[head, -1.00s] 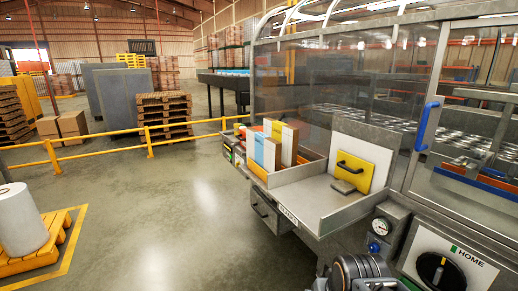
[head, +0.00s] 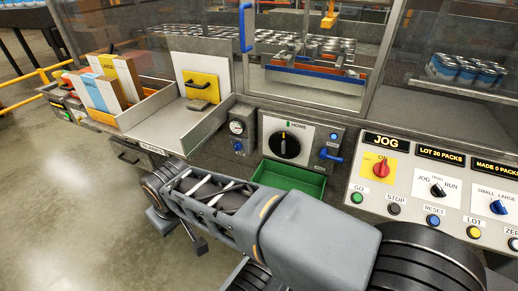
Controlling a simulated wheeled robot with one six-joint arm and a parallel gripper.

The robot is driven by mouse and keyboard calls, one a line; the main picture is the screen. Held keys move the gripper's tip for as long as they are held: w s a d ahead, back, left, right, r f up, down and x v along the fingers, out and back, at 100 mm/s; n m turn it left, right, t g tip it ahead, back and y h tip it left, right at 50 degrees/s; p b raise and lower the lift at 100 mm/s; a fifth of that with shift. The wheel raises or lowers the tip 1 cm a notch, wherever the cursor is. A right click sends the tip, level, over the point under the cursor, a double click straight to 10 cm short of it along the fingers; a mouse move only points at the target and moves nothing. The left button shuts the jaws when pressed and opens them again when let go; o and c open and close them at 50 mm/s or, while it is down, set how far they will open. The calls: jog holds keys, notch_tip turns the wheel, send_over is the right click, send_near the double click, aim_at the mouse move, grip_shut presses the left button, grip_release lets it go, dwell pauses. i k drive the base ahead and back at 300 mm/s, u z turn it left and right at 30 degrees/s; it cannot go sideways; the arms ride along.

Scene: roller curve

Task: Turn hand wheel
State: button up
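A round black hand wheel (head: 284,145) with a pale pointer mark sits on a white plate marked HOME, on the machine's front. The pointer is near the top, by a green mark on the plate. My arm lies across the lower middle of the view, below and in front of the wheel, apart from it. Small dark parts hang below the arm's left end. I cannot make out the fingers there, or whether they are open or shut.
A green tray (head: 290,178) is under the wheel plate. A blue lever (head: 330,155) and a gauge (head: 237,128) flank the wheel. The control panel (head: 405,182) with knobs and buttons is at right. Cartons (head: 103,88) stand at left. Open floor lies at lower left.

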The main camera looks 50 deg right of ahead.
aim_at(284, 145)
jog(key=u, duration=1.35)
jog(key=k, duration=1.05)
jog(key=z, duration=1.45)
jog(key=i, duration=0.5)
jog(key=u, duration=0.05)
